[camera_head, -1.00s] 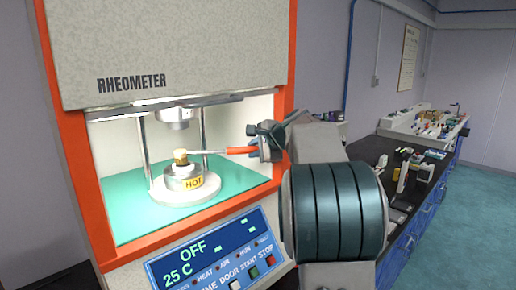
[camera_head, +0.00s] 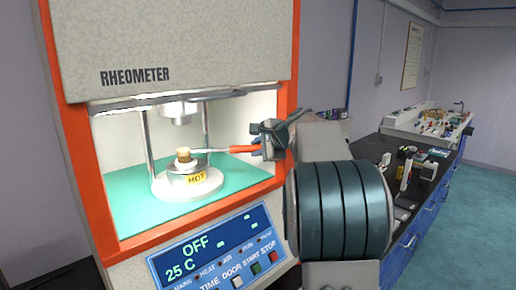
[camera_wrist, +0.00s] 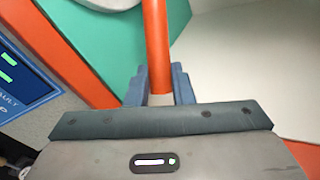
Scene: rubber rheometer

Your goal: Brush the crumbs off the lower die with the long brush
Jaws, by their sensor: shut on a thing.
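The long brush (camera_head: 241,149) has a red-orange handle, a thin pale shaft and a tan bristle head. My gripper (camera_head: 270,143) is shut on the handle at the right side of the chamber opening. In the wrist view the handle (camera_wrist: 157,50) stands between my gripper's two blue fingers (camera_wrist: 159,88). The bristle head (camera_head: 183,153) is at the top of the lower die (camera_head: 186,173), which carries a yellow HOT label. I cannot tell whether the bristles touch the die. Crumbs are too small to make out.
The rheometer's orange frame (camera_head: 84,185) surrounds the open chamber. The upper die (camera_head: 180,112) hangs above the lower die between metal columns. A control panel (camera_head: 212,246) reading OFF and 25 C is below. A dark bench (camera_head: 372,148) with small items stands at right.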

